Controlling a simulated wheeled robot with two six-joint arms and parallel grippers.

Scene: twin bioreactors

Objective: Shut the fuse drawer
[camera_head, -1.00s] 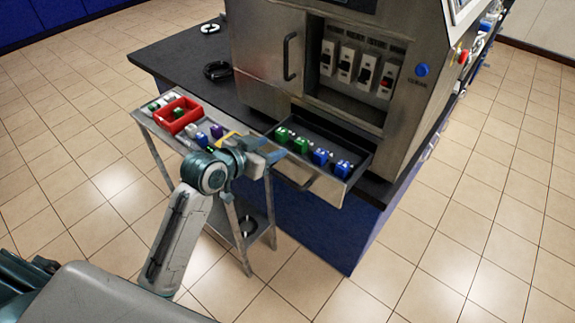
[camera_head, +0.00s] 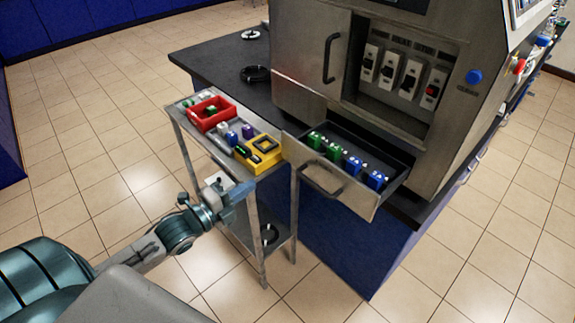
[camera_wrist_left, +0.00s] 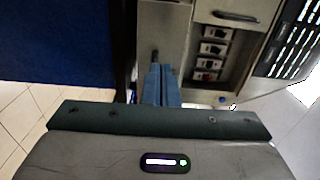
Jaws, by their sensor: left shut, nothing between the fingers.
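The fuse drawer (camera_head: 341,191) is pulled out from the steel cabinet, with a handle on its front. Green and blue fuses (camera_head: 353,166) stand in a row inside it. My left gripper (camera_head: 245,190) is shut and empty, left of the drawer front and apart from it, in front of the small cart. In the left wrist view, the shut fingers (camera_wrist_left: 161,86) point toward the steel cabinet front. My right gripper is not in view.
The steel cabinet (camera_head: 309,47) stands on a dark bench with an open bay of switches. A cart (camera_head: 184,128) at its left holds a red bin (camera_head: 226,107) and a yellow block (camera_head: 262,160). Tiled floor is free in front.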

